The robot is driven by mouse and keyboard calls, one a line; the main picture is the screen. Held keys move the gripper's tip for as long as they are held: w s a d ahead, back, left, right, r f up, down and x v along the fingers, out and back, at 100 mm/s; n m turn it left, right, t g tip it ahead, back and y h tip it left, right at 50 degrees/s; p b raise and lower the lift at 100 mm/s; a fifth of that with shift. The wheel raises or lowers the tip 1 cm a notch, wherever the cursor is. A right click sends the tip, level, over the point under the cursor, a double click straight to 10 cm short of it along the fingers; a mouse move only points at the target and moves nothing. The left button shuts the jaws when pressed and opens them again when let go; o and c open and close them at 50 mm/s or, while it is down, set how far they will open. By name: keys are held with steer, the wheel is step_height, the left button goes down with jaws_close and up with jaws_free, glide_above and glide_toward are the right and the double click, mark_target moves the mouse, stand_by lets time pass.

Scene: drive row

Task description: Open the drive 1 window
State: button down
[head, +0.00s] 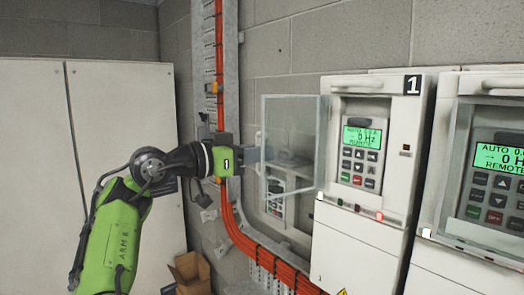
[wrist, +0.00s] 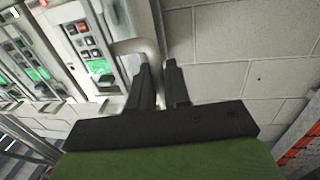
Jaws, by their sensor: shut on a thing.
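The drive 1 cabinet (head: 368,165) carries a black "1" label and a lit green display above a keypad. Its clear window (head: 293,120) stands swung out to the left, hinged beside the keypad, so the display and keys are uncovered. My gripper (head: 256,153) is at the window's free left edge, apart from the keypad. In the wrist view, my gripper (wrist: 158,72) has its two dark fingers closed around a bent grey handle (wrist: 132,46). The fingers partly hide the handle. The clear pane is hard to make out in that view.
A second drive (head: 492,160) with its own display stands at the right. Orange cables (head: 240,235) run down a metal tray on the block wall. A cardboard box (head: 190,271) sits low at the left, beside white cabinets (head: 110,120).

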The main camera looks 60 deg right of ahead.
steer(key=c, duration=1.3)
jaws_free()
steer(key=shift+c, duration=0.2)
steer(key=shift+d, duration=0.15)
steer(key=p+v, duration=0.3)
steer(key=v, duration=1.2)
steer(key=shift+w+a, duration=0.3)
